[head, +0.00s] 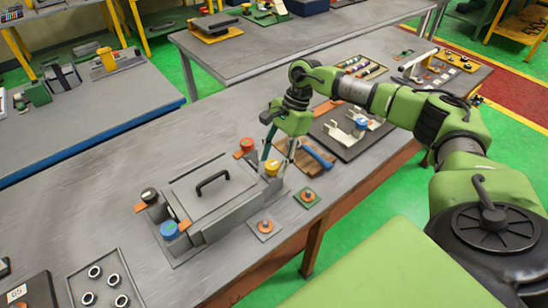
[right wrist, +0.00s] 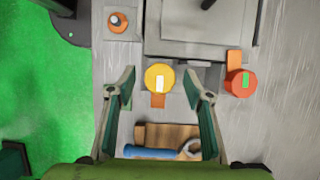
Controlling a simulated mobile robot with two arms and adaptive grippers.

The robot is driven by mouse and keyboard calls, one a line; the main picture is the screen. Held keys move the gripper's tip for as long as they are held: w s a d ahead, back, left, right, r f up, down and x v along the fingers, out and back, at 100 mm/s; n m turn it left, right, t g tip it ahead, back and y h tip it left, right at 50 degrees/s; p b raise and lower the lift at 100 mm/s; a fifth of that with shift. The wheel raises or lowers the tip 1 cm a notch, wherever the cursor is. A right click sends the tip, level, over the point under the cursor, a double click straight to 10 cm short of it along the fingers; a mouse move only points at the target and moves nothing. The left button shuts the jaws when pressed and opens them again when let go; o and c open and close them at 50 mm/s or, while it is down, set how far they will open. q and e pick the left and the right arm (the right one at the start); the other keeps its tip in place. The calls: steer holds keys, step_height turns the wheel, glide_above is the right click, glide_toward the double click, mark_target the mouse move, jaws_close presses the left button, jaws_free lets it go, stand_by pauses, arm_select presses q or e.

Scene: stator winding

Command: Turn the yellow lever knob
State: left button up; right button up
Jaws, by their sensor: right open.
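The yellow lever knob (head: 272,167) is at the right corner of the grey winding box (head: 221,191). It is a round yellow cap with a white mark and an orange lever tab, and it shows in the right wrist view (right wrist: 159,78). My right gripper (head: 268,150) points down over the knob. In the right wrist view its two fingers (right wrist: 161,88) are open, one on each side of the knob with gaps between. I see no contact. My left gripper is not in view.
A red knob (head: 246,145) stands close to the yellow one; blue (head: 169,230) and black (head: 149,195) knobs are at the other end. A blue-handled tool (head: 318,156) lies on a wooden board nearby. Small square plates (head: 307,197) lie in front of the box.

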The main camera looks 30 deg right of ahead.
steer(key=shift+c, duration=1.2)
steer(key=c, duration=0.9)
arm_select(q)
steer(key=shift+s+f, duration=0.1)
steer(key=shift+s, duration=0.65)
arm_select(e)
steer(key=shift+o, duration=0.2)
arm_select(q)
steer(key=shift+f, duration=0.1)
arm_select(e)
steer(key=shift+m, duration=0.3)
